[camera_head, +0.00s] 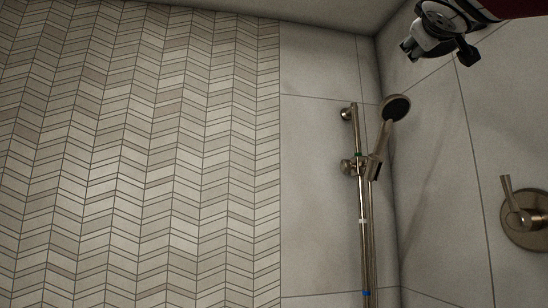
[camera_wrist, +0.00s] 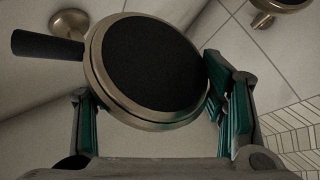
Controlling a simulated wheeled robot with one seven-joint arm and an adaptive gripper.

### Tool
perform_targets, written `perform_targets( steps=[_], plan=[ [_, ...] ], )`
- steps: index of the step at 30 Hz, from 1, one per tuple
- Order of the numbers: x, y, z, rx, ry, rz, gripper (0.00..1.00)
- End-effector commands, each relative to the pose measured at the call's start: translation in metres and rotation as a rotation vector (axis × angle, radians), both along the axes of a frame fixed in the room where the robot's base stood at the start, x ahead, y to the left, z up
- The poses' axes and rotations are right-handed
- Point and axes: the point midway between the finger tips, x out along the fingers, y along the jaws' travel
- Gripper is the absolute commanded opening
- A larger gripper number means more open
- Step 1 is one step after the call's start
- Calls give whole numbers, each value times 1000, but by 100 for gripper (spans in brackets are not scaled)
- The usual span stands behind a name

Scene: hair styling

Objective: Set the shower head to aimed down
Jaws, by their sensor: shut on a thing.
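The shower head (camera_wrist: 150,62) fills the middle of the wrist view as a round disc with a metal rim and a dark face turned toward the camera. My gripper (camera_wrist: 152,80) is shut on it, with a teal-padded finger on each side of the rim. A dark rod-like part (camera_wrist: 45,45) sticks out to the left of the disc. In the head view my gripper (camera_head: 433,42) is at the top right, high by the right wall; the held disc cannot be made out clearly there.
A hand shower (camera_head: 395,108) sits on a vertical slide bar (camera_head: 361,200) near the corner, apart from my gripper. A lever valve (camera_head: 522,215) is on the right wall. A round metal wall fitting (camera_wrist: 70,22) is behind the disc. The chevron-tiled wall (camera_head: 140,150) is clear.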

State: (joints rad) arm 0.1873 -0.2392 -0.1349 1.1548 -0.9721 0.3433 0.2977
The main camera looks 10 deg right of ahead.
Motion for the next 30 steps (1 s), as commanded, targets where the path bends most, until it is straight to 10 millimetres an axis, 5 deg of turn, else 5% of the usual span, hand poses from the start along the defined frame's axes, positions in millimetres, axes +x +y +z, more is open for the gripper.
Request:
perform_targets(
  steps=[1, 2, 5, 17, 30],
  plan=[
    [-8, -3, 5, -2, -12, -10, 15],
    [-8, -3, 5, -2, -13, -9, 67],
    [-7, -3, 5, -2, -11, -9, 88],
    [-5, 1, 1, 1, -5, -3, 88],
    [-60, 39, -28, -1, -7, -7, 88]
  ],
)
